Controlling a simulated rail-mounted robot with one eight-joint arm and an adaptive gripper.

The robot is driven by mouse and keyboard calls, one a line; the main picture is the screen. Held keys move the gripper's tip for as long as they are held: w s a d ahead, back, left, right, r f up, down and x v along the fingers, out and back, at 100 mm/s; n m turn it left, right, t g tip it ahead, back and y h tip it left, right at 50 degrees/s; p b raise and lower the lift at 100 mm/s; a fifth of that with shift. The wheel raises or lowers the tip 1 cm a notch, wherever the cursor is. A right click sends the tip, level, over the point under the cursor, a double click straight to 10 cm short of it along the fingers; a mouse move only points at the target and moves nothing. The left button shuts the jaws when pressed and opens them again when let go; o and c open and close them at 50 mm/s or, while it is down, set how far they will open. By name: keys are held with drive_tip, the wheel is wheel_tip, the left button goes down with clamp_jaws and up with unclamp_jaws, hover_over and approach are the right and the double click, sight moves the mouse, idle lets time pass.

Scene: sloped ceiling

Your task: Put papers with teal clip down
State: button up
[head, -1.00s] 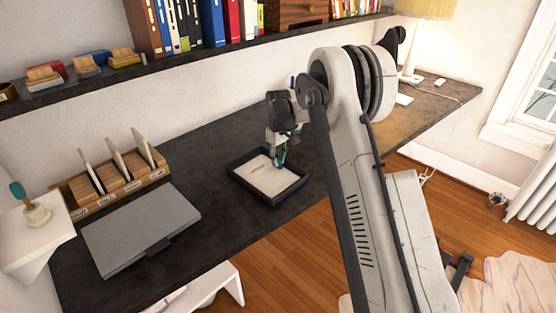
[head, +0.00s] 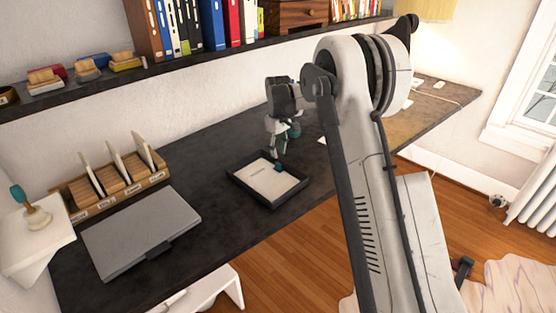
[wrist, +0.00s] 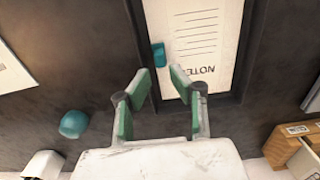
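The papers (head: 265,180) lie flat in a black tray (head: 240,186) on the dark desk. A teal clip (head: 279,167) is at their edge. The wrist view shows the printed papers (wrist: 205,50) with the clip (wrist: 158,55) on one side, inside the tray (wrist: 245,70). My gripper (wrist: 160,82) has its two green-padded fingers apart with nothing between them. In the head view my gripper (head: 281,155) hangs just above the clip end of the tray, apart from the papers.
A closed grey laptop (head: 140,232) and a wooden sorter (head: 120,180) stand left of the tray. A rounded teal object (wrist: 73,124) and a white sheet (wrist: 12,75) lie beside it. A shelf (head: 200,59) with books runs above the desk.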

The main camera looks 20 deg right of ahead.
drive_tip(key=s+a+r+m+t, duration=0.1)
drive_tip(key=s+r, duration=0.4)
drive_tip(key=r, duration=0.4)
drive_tip(key=s+r+m+t, duration=0.1)
drive_tip(key=s+r, duration=0.4)
drive_tip(key=r, duration=0.3)
drive_tip(key=s+r+m+t, duration=0.1)
drive_tip(key=s+r, duration=0.5)
drive_tip(key=s, duration=0.6)
drive_tip(key=s+a+f+m+t, duration=0.1)
drive_tip(key=s+f+t, duration=0.1)
drive_tip(key=s, duration=1)
drive_tip(key=s+f+m+t, duration=0.2)
drive_tip(key=s+f, duration=0.2)
drive_tip(key=s, duration=0.8)
drive_tip(key=shift+a, duration=0.35)
